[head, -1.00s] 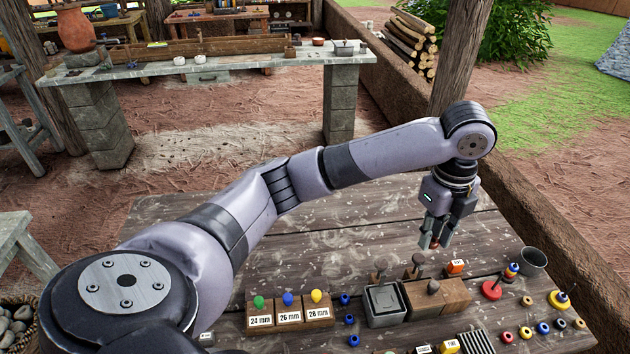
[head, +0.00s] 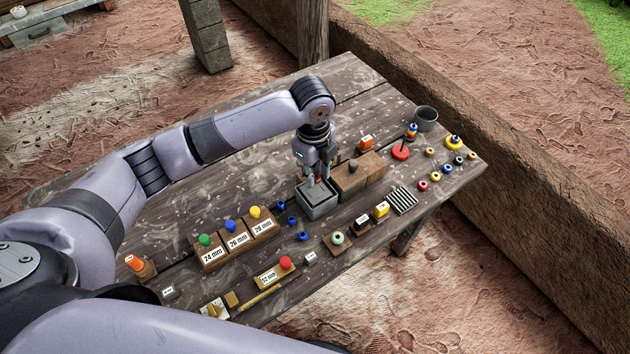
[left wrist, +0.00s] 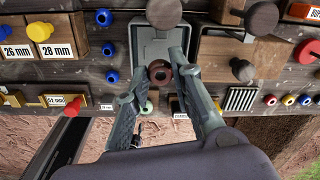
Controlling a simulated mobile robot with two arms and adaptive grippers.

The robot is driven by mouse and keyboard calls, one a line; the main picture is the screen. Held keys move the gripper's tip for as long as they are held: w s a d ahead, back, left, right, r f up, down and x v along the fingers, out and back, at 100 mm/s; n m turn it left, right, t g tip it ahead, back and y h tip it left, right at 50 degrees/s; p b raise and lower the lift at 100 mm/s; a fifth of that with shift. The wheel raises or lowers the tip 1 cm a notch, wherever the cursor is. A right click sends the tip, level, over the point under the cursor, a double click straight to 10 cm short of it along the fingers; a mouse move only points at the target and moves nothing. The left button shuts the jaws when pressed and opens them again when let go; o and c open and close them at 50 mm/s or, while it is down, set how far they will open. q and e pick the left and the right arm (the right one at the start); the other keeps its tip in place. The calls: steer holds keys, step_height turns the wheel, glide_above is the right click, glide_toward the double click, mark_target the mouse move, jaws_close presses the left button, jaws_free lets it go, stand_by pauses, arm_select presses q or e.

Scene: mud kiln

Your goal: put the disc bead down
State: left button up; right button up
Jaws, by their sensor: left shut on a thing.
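The disc bead (left wrist: 160,73), a dark reddish-brown ring, is between the two fingertips of my left gripper (left wrist: 169,74) in the left wrist view. The gripper is shut on it. In the head view my left gripper (head: 314,181) points down above a square grey metal box (head: 318,208), and the bead is too hidden there to make out. The box also shows in the left wrist view (left wrist: 143,42), behind the bead. I cannot tell whether the bead touches the box. My right gripper is in neither view.
A wooden block (head: 366,178) with a dark knob stands right beside the box. Labelled blocks (head: 238,238) with coloured knobs and loose blue beads (head: 302,237) lie left. A ribbed plate (head: 402,201), small beads and a grey cup (head: 425,118) are right. The back left tabletop is clear.

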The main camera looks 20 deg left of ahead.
mark_target(316, 191)
arm_select(q)
steer(key=shift+f, duration=2.45)
steer(key=shift+f, duration=0.1)
steer(key=o, duration=0.9)
steer(key=r, duration=1.2)
steer(key=shift+s+a+r+b, duration=0.1)
steer(key=shift+s+r+b, duration=0.05)
steer(key=shift+s+b, duration=0.15)
